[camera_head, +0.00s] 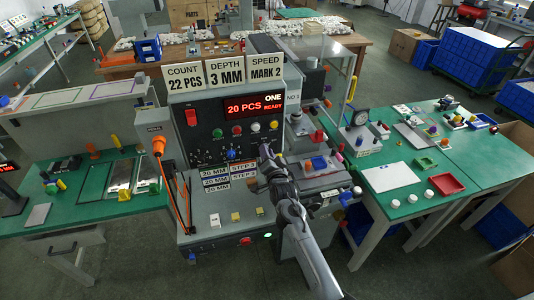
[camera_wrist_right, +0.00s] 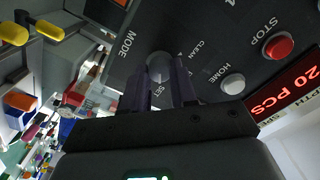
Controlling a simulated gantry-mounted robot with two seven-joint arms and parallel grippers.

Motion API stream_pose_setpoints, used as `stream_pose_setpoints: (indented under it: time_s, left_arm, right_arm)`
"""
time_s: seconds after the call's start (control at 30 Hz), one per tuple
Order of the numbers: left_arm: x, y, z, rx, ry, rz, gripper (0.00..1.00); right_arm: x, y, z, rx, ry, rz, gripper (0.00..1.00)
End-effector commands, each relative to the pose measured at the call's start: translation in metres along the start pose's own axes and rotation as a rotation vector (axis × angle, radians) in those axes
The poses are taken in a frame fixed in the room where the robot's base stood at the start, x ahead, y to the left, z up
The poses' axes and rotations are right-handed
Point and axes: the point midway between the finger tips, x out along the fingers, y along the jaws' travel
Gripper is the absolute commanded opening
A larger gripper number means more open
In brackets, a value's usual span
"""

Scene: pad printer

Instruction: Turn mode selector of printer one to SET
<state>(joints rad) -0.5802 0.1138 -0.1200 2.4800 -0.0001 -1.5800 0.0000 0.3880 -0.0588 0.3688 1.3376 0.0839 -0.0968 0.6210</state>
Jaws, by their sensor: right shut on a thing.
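Printer one (camera_head: 200,115) is the dark panel machine marked ONE in the head view, with a red display reading 20 PCS READY. My right gripper (camera_head: 265,152) reaches its lower right panel area and hides the mode selector there. In the right wrist view the mode selector (camera_wrist_right: 160,65) is a round grey knob between the two fingers of the right gripper (camera_wrist_right: 160,78), which is shut on it. The labels MODE, CLEAN and SET surround the knob. SET lies between the fingers, beside the knob. The knob's exact pointing is hard to tell. My left gripper is not in view.
Near the knob are a white HOME button (camera_wrist_right: 233,83) and a red STOP button (camera_wrist_right: 278,45). An orange-handled tool (camera_head: 158,145) hangs left of the panel. Green benches (camera_head: 415,165) with small parts stand on both sides.

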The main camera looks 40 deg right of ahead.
Motion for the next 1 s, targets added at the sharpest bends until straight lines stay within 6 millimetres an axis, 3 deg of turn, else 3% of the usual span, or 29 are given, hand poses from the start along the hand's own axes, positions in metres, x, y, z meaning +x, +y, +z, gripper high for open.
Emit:
stream_pose_setpoints:
  time_s: [0.6,0.63,0.77,0.8,1.0]
  left_arm:
    - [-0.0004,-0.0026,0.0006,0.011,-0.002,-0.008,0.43]
    - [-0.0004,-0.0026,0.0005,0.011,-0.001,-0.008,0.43]
    - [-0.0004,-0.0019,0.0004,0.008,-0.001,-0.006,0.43]
    - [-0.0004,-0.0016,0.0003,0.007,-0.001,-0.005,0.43]
    - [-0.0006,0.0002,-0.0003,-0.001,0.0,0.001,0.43]
  right_arm:
    - [0.0,-0.0001,0.0002,0.049,0.0,0.0,0.0]
    - [0.0,-0.0001,0.0002,0.049,0.0,0.0,0.29]
    - [0.0,-0.0001,0.0001,0.048,0.0,0.0,0.48]
    - [0.0,0.0,0.0001,0.048,0.0,0.0,0.53]
    - [0.0,0.0,0.0,0.048,0.0,0.0,0.53]
